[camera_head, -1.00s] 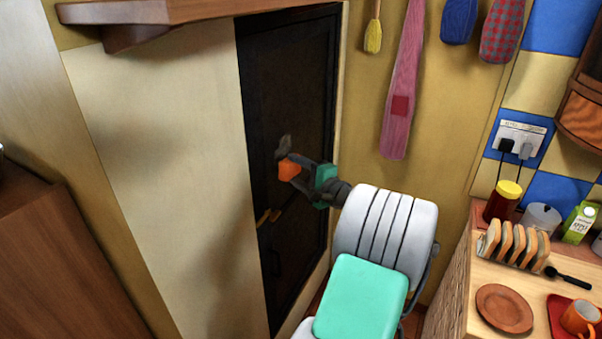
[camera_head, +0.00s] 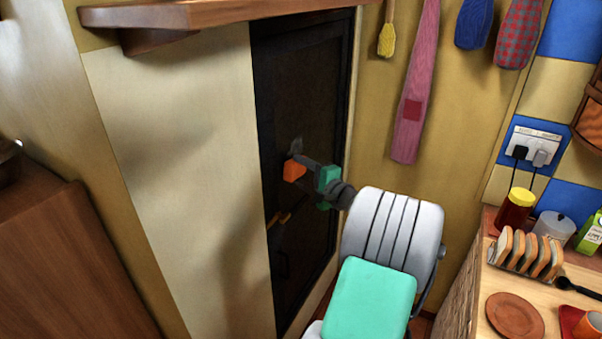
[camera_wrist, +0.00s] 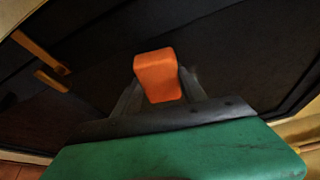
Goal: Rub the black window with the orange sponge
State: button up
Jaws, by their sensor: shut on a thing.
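The black window (camera_head: 300,100) is a tall dark panel in a dark frame, set between a cream wall and a yellow wall. It also fills the back of the wrist view (camera_wrist: 235,50). My gripper (camera_head: 299,162) is shut on the orange sponge (camera_head: 293,171) in front of the panel. In the wrist view the sponge (camera_wrist: 157,75) sits between both fingers and sticks out beyond them toward the dark surface. I cannot tell whether the sponge touches the panel. A small grey patch shows just above the sponge in the head view.
Yellow handles (camera_head: 280,217) show low on the dark panel. A wooden shelf (camera_head: 210,14) juts out above. Cloths (camera_head: 415,85) hang on the yellow wall. The counter at right holds a toast rack (camera_head: 526,253), a jar (camera_head: 515,208) and a plate (camera_head: 514,316).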

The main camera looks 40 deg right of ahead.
jog(key=shift+w+a, duration=0.3)
jog(key=shift+w, duration=0.55)
